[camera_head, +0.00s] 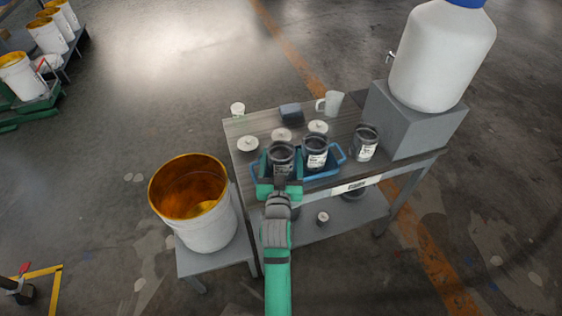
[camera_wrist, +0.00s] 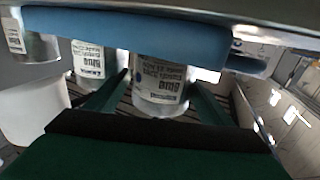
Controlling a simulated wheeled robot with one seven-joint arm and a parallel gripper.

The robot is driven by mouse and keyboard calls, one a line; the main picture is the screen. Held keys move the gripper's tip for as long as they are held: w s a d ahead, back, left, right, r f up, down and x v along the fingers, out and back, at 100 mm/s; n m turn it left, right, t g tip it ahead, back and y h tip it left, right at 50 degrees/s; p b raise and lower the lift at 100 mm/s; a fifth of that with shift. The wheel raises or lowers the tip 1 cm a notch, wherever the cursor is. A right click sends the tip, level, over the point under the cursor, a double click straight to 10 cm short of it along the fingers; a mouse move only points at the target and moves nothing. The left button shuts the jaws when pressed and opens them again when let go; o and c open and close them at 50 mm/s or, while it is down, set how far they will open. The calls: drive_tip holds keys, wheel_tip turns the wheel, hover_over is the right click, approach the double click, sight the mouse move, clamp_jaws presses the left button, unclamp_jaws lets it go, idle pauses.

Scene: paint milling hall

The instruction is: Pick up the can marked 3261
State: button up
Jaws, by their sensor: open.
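The number 3261 is not readable on any label. My gripper (camera_head: 280,180) is open at the left can. In the wrist view, which looks upside down, my fingers (camera_wrist: 161,88) lie on either side of a can labelled Blue (camera_wrist: 160,80); contact cannot be told. Another Blue can (camera_wrist: 88,60) stands beside it, and the tray wall (camera_wrist: 130,30) crosses the top.
Pale round lids (camera_head: 248,143), a small cup (camera_head: 238,109), a dark box (camera_head: 290,113) and a mug (camera_head: 331,102) stand behind the tray. A white tank (camera_head: 440,55) on a grey block is at right. A large paint bucket (camera_head: 205,226) stands at left.

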sight(281, 147)
drive_tip(key=shift+w, duration=2.55)
drive_tip(key=shift+a, duration=0.1)
drive_tip(key=c, duration=0.9)
drive_tip(key=shift+o, duration=0.4)
drive_tip(key=shift+r, duration=0.1)
